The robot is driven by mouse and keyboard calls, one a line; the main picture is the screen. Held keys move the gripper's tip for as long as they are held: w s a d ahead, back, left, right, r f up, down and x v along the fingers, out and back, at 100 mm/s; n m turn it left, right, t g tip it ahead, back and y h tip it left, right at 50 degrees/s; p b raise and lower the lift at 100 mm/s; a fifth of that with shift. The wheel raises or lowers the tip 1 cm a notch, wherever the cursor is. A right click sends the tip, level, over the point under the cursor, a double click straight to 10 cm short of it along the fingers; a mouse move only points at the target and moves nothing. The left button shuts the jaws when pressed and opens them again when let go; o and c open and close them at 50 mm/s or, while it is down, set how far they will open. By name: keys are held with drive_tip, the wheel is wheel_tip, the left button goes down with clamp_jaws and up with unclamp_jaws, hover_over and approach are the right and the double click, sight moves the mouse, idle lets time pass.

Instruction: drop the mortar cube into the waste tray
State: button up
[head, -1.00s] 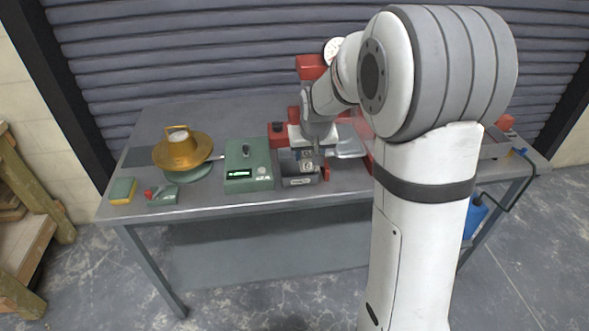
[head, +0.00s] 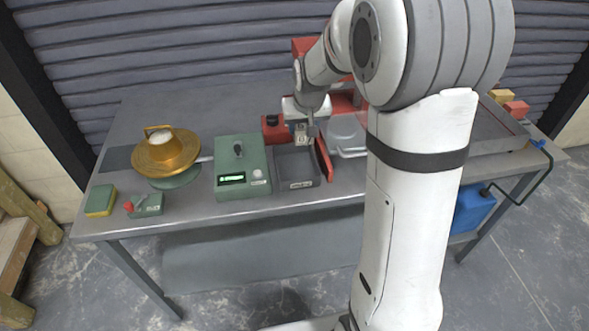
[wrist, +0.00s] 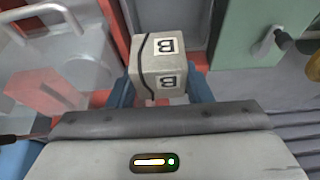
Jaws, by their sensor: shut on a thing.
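The mortar cube (wrist: 150,58) is grey, with "B" labels and a dark crack line. It sits between the blue fingers of my gripper (wrist: 162,92) in the wrist view. In the head view the cube (head: 301,138) hangs under my gripper (head: 307,126), at the back edge of a small open grey tray (head: 297,185) with a front label. I take this to be the waste tray; its visible floor looks empty. I cannot tell how high the cube is above it. The tray shows only partly in the wrist view.
A green box with a lit display (head: 242,168) stands close left of the tray. A red upright plate (head: 324,160) and a red machine (head: 343,103) with a clear guard (head: 346,135) are right and behind. A brass-coloured round device (head: 166,153) stands further left.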

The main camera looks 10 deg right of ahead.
sight(303, 138)
wheel_tip(303, 138, down, 4)
drive_tip(key=shift+f+b, duration=0.1)
drive_tip(key=shift+b, duration=0.95)
drive_tip(key=o, duration=1.2)
drive_tip(key=shift+o, duration=0.2)
drive_tip(key=v, duration=0.8)
drive_tip(key=shift+a, duration=0.1)
